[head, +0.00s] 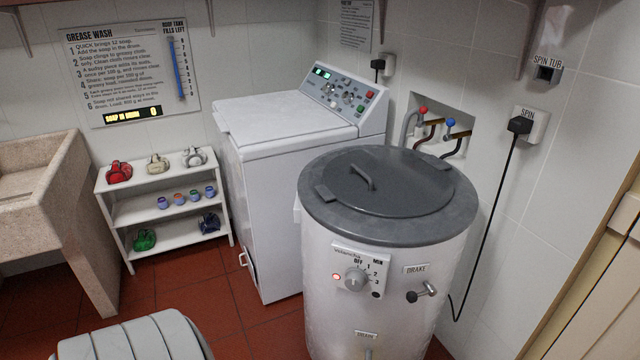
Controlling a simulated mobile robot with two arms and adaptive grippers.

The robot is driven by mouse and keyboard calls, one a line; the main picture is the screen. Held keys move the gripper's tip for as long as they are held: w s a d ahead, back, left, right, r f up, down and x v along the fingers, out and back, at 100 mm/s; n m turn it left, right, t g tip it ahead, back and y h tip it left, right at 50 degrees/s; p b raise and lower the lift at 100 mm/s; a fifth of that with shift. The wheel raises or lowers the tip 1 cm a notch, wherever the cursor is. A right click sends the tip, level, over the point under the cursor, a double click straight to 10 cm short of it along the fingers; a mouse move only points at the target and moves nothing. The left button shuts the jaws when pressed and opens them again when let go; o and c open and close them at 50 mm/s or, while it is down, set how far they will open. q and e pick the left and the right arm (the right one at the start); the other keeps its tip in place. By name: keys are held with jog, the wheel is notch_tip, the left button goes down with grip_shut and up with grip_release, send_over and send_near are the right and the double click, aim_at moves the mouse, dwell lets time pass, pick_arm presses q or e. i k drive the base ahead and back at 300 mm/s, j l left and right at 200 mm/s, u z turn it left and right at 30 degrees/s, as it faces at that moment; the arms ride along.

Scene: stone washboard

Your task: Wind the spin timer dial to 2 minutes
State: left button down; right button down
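The spin timer dial (356,280) is a round grey knob on a white panel on the front of the spin tub (330,320). The panel is marked OFF, 1, 2, 3 and MIN around the knob. The knob's pointer is too small to read surely. A small red-orange light (336,276) glows left of the dial. The tub is a white drum with a dark grey lid (400,185), which is shut. Neither of my grippers is in view, and nothing touches the dial.
A brake lever (422,292) sticks out right of the dial. A white washing machine (285,130) stands behind the tub. A shelf (130,210) and a stone sink (75,190) are at the left. A black cord runs to a wall plug (519,125). Red floor lies clear left of the tub.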

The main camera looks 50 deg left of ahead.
aim_at(355, 279)
jog(key=u, duration=1.3)
